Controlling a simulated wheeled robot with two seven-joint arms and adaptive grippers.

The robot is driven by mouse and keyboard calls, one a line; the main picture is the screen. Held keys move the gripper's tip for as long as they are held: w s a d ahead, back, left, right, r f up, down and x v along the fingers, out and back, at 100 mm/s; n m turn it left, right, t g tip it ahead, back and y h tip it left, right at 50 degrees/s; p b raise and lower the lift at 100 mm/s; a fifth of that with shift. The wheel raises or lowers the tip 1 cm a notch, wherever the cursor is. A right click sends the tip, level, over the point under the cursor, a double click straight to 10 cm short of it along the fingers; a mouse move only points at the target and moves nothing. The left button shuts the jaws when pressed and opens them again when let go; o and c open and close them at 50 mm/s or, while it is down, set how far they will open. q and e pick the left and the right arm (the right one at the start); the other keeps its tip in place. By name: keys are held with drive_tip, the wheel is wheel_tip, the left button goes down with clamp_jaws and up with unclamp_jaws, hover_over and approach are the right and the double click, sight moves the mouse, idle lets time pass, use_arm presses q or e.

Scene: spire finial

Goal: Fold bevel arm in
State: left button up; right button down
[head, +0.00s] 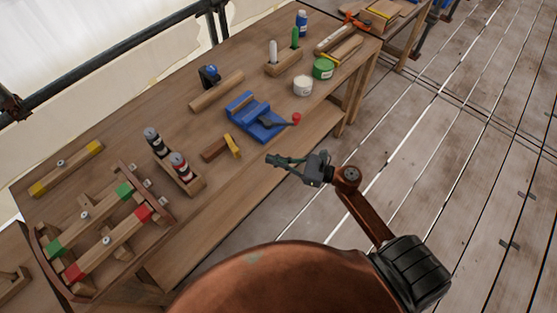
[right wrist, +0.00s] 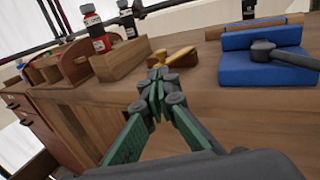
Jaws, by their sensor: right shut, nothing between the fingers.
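The bevel, a brown wooden stock (head: 214,150) with a yellow arm (head: 232,146), lies near the front edge of the workbench in the head view. The yellow arm stands out at an angle from the stock's right end. In the right wrist view the yellow arm (right wrist: 180,56) shows just beyond my fingertips, partly hidden by them. My right gripper (head: 271,159) is shut and empty, in front of the bench edge and to the right of the bevel. Its green fingers meet in the right wrist view (right wrist: 157,76). My left gripper is not in view.
A blue vise (head: 253,117) with a red-knobbed handle stands behind the bevel. A wooden rack (head: 185,177) with dark and red bottles is to its left. White (head: 303,86) and green (head: 323,69) tins stand to the right. The front bench edge is close to my gripper.

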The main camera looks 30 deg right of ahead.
sight(232, 144)
drive_tip(key=x, duration=0.9)
drive_tip(key=shift+w+a, duration=0.1)
drive_tip(key=shift+w, duration=0.1)
drive_tip(key=shift+a+f+p, duration=0.1)
drive_tip(key=shift+a+p, duration=0.05)
drive_tip(key=shift+p, duration=0.15)
